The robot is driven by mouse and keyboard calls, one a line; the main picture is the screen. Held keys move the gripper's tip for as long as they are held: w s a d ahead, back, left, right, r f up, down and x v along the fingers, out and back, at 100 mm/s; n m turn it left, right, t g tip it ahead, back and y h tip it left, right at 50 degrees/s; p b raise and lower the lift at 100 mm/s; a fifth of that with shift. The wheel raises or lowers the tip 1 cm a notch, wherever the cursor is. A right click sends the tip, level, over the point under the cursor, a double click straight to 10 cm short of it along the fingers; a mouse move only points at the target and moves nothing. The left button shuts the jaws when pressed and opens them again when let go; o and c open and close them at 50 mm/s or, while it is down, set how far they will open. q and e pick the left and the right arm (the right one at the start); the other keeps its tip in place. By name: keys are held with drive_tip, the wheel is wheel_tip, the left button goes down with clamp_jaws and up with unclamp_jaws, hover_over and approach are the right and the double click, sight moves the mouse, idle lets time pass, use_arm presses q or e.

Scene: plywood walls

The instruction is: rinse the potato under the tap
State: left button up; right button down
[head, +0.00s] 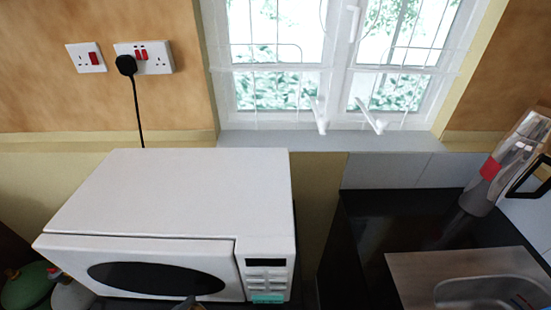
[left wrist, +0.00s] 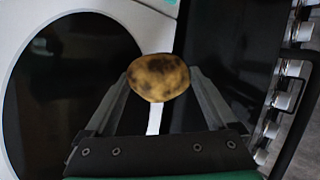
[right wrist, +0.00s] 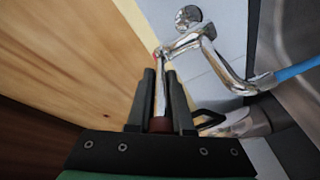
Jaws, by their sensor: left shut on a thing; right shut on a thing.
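A brown potato (left wrist: 158,70) with dark patches is between the fingertips of my left gripper (left wrist: 160,88) in the left wrist view. The gripper is shut on it, in front of the white microwave. In the right wrist view a chrome tap (right wrist: 205,50) has a bent spout with a blue strip (right wrist: 297,69) at its end, which looks like running water. My right gripper (right wrist: 161,80) is shut on a slim chrome lever (right wrist: 160,85) that appears to be part of the tap. Neither the potato nor the tap shows clearly in the head view.
The microwave (head: 180,190) stands at the left. The steel sink (head: 410,275) is set in a black counter (head: 400,225) at the right. A metal flask (head: 485,185) with a red band stands at the far right. A gap separates microwave and counter.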

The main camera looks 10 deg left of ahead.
sight(197, 307)
drive_tip(key=c, duration=0.8)
unclamp_jaws()
use_arm(q)
drive_tip(key=shift+r+p, duration=0.4)
use_arm(e)
drive_tip(key=shift+s+a+r, duration=0.1)
drive_tip(key=shift+s+a, duration=0.1)
drive_tip(key=shift+a, duration=0.25)
use_arm(q)
wheel_tip(197, 307, up, 3)
drive_tip(key=p, duration=0.3)
drive_tip(key=shift+s+a+r, duration=0.1)
use_arm(e)
drive_tip(key=shift+v, duration=5.55)
